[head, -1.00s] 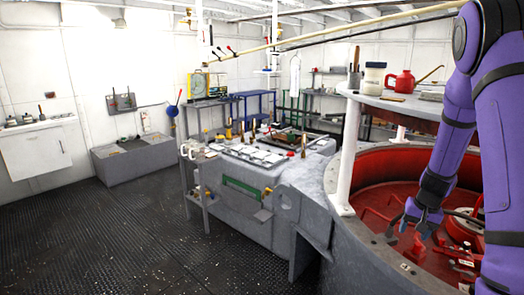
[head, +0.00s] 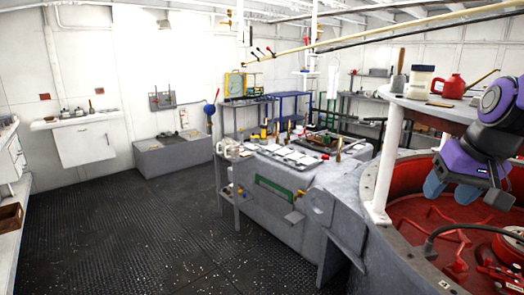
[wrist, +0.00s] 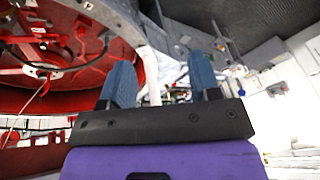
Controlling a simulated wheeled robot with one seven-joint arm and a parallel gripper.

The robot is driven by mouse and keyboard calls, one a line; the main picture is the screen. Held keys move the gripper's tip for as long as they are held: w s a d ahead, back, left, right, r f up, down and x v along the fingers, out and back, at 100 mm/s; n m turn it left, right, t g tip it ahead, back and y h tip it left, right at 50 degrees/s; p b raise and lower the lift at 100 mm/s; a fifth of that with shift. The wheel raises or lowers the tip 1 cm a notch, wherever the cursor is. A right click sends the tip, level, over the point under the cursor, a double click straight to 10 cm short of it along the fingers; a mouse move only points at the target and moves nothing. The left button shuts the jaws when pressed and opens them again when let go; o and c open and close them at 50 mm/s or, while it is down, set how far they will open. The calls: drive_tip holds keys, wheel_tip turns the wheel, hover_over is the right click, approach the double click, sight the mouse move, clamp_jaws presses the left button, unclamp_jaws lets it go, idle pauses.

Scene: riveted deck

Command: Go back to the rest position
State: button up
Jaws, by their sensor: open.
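My gripper (head: 450,180) is at the right of the head view, above the red interior of a round grey-rimmed well (head: 440,240). Its blue fingers are apart and nothing is between them. In the wrist view the two blue fingers of my gripper (wrist: 161,85) stand apart, with a white post behind them. My purple arm is folded at the right edge of the head view, and part of it is out of the picture.
A round shelf (head: 430,103) above the well holds a red jug (head: 449,87) and a white jar (head: 418,82). A white post (head: 387,165) supports it. A grey workbench (head: 275,195) stands left of the well. The dark riveted floor (head: 130,240) is clear at left.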

drive_tip(key=s+a+r+n, duration=0.1)
drive_tip(key=s+a+r, duration=0.1)
drive_tip(key=s, duration=0.4)
drive_tip(key=s+a+r+n+t+h, duration=0.1)
drive_tip(key=s+a+r, duration=0.1)
drive_tip(key=s, duration=0.4)
drive_tip(key=shift+s+a, duration=0.2)
drive_tip(key=shift+a, duration=0.1)
